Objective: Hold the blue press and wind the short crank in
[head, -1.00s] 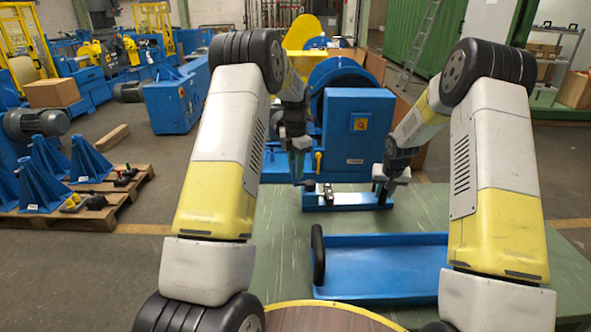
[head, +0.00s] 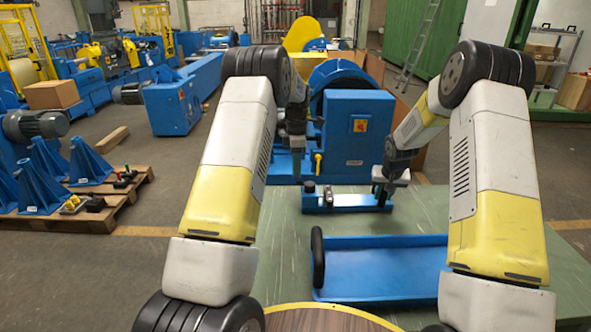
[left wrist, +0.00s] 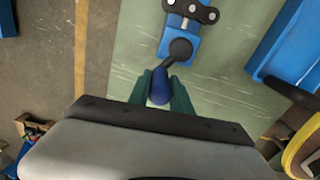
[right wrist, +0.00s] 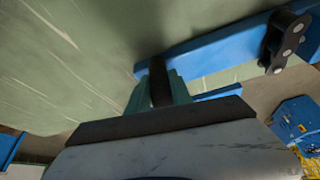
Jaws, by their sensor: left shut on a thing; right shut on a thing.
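The blue press (head: 348,202) is a low blue bar on the green table, carrying a short piece of dark chain (left wrist: 190,10). The short crank (left wrist: 177,52) has a dark arm and a dark blue handle (left wrist: 159,88), at the press's left end. My left gripper (head: 297,168) is shut on that handle in the left wrist view. My right gripper (head: 383,190) is at the press's right end, shut on a dark upright post (right wrist: 159,80) in the right wrist view. The head view hides most of the crank behind my left gripper and arm.
A blue tray (head: 385,293) lies on the table (head: 283,232) in front of the press, with a black ring (head: 318,257) upright at its left edge. A large blue machine (head: 355,125) stands close behind the press.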

